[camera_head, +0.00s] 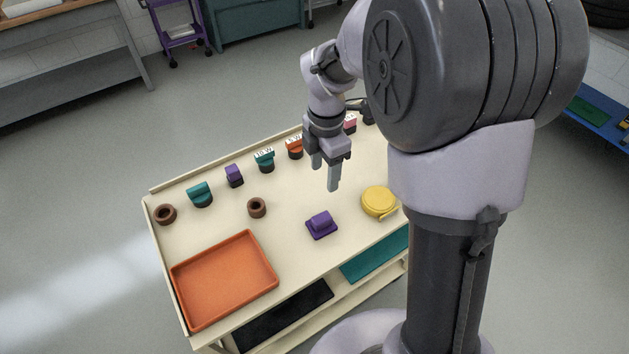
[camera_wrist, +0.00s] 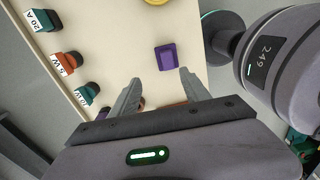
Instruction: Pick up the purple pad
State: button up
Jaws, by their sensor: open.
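The purple pad (camera_head: 321,225) is a small square base with a raised block on top. It lies on the cream cart top, between a brown ring and a yellow round case. In the wrist view the purple pad (camera_wrist: 166,57) lies beyond the fingertips, near the middle. My gripper (camera_head: 324,188) is open and empty, pointing down above the cart, behind the pad in the head view. Its two fingers (camera_wrist: 157,75) stand apart in the wrist view, with nothing between their tips.
An orange tray (camera_head: 225,280) lies at the cart's front left. A yellow case (camera_head: 379,202) is right of the pad. Brown rings (camera_head: 257,207) and a row of teal, purple and orange blocks (camera_head: 199,194) stand on the left and along the back. Bare surface surrounds the pad.

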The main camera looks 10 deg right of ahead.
jog(key=b, duration=0.5)
send_over(322, 217)
jog(key=f, duration=1.1)
jog(key=shift+w+d, duration=0.2)
jog(key=shift+w, duration=0.1)
jog(key=f+b, duration=0.2)
jog(key=f, duration=0.1)
jog(key=f+b, duration=0.1)
jog(key=f, duration=0.1)
jog(key=shift+s+a, duration=0.25)
jog(key=shift+s, duration=0.15)
jog(key=shift+f, duration=0.3)
jog(key=shift+r, duration=0.15)
jog(key=shift+c, duration=0.2)
grip_shut()
